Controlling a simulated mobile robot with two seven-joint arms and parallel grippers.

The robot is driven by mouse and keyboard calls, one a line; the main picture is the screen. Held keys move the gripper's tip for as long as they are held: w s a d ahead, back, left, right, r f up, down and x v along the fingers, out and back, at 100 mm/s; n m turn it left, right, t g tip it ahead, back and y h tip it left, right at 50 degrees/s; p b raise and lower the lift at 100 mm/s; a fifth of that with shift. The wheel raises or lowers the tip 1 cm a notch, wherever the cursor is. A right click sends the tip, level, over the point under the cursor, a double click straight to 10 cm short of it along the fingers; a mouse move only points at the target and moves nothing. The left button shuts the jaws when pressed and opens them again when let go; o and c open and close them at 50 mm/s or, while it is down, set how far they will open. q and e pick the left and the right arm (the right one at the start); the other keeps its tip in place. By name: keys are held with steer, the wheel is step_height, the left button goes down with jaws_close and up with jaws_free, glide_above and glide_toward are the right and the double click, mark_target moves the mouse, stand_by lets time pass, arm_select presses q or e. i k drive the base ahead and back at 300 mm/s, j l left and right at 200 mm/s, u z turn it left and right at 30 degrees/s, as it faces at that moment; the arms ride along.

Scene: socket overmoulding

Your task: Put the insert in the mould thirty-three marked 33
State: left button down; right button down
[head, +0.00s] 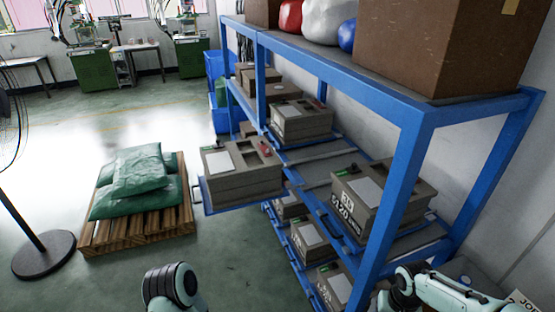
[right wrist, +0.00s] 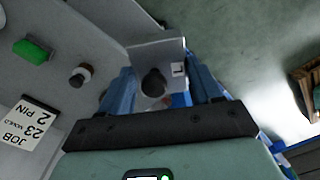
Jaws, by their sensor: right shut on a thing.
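In the right wrist view my right gripper (right wrist: 162,84) has its blue fingers shut on a small grey plate-like piece with a dark round knob, seemingly the insert (right wrist: 152,56). In the head view my right arm shows at the lower right, but its fingers cannot be made out. Several grey-brown block moulds stand on the blue rack. One mould (head: 240,170) sits on a tray pulled out to the left.
The blue rack's front post (head: 395,190) stands near my right arm. A job card (right wrist: 27,130) and a green button (right wrist: 32,51) are near my right gripper. Green sacks (head: 130,180) lie on a pallet (head: 165,222) to the left. A fan base (head: 43,255) stands beside it.

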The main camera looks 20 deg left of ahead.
mark_target(245, 149)
steer(key=u, duration=1.45)
steer(key=i+u, duration=0.25)
steer(key=u, duration=0.15)
steer(key=i+l+u, duration=0.1)
steer(key=i+u, duration=0.15)
steer(key=u, duration=0.15)
steer(key=i+l, duration=0.3)
steer(key=i, duration=0.2)
steer(key=i+l, duration=0.3)
steer(key=i, duration=0.25)
steer(key=i+j+z, duration=0.1)
steer(key=i+z, duration=0.2)
steer(key=i, duration=0.8)
